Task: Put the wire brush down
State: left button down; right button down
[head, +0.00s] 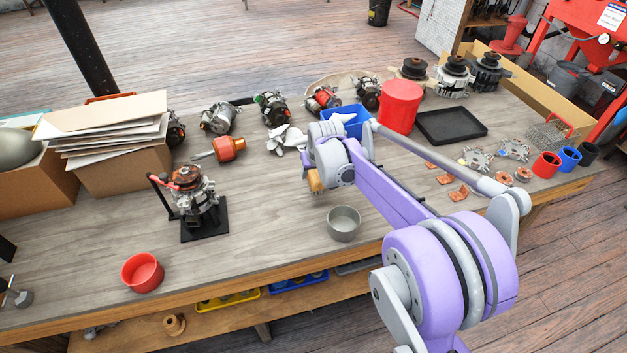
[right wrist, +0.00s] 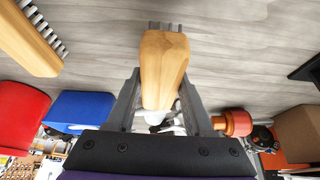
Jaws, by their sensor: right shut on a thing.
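My right gripper (right wrist: 161,88) is shut on the wire brush (right wrist: 164,62), with one finger on each side of its pale wooden body. Grey bristles show at the far end of the wood. In the head view, the brush (head: 315,181) shows as a small wooden piece with bristles, low over the middle of the workbench (head: 265,215), just behind a grey metal bowl. I cannot tell whether it touches the bench. My purple arm hides part of the bench. My left gripper is not in view.
The grey bowl (head: 344,223) stands near the front edge. Another wooden piece with bristles (right wrist: 28,38) shows upper left in the wrist view. A blue bin (head: 345,121) and red bucket (head: 400,106) stand behind. Bare bench lies left of the bowl.

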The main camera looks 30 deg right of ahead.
jog(key=shift+f, duration=1.6)
jog(key=shift+f+b, duration=0.2)
jog(key=shift+b, duration=0.1)
jog(key=shift+c, duration=1.4)
grip_release()
jog(key=shift+r, duration=0.2)
